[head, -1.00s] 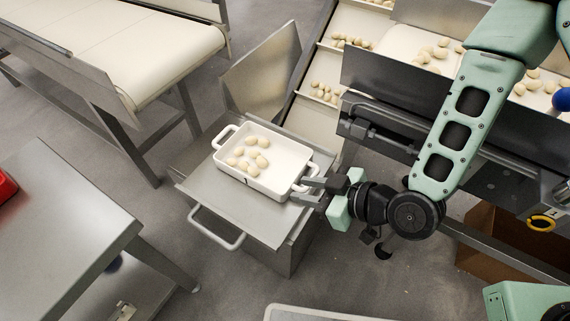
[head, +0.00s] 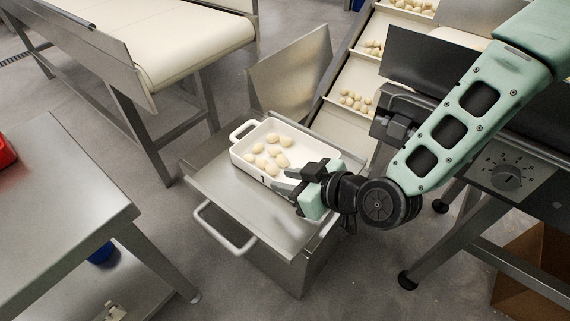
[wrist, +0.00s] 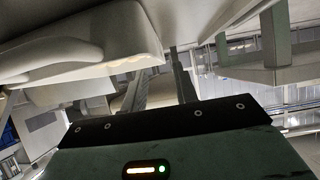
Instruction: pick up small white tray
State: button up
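The small white tray (head: 240,160) sits on a grey metal cart top (head: 212,184) in the head view, with several pale filled pasta pieces (head: 268,161) inside. Its left handle (head: 243,130) shows; its right end is mostly hidden behind my gripper. My gripper (head: 281,181) is at the tray's near right corner, fingers apart and pointing left. In the wrist view the two fingers (wrist: 160,66) are also apart, with a pale body (wrist: 95,45), apparently the tray, beside them at upper left. I cannot tell whether a finger touches the tray.
The cart has a front handle (head: 222,236) and a raised metal plate (head: 290,75) behind. A sloped chute (head: 350,65) with pasta stands behind right. A conveyor (head: 185,38) is at upper left, a metal table (head: 62,205) at left. A machine with a dial (head: 506,172) is at right.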

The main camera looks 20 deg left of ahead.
aim_at(265, 174)
jog(key=b+x, duration=0.2)
jog(key=x, duration=0.4)
jog(key=shift+a+r+b, duration=0.1)
jog(key=shift+a+b, duration=0.2)
jog(key=shift+b, duration=0.1)
jog(key=shift+w+r, duration=0.1)
grip_shut()
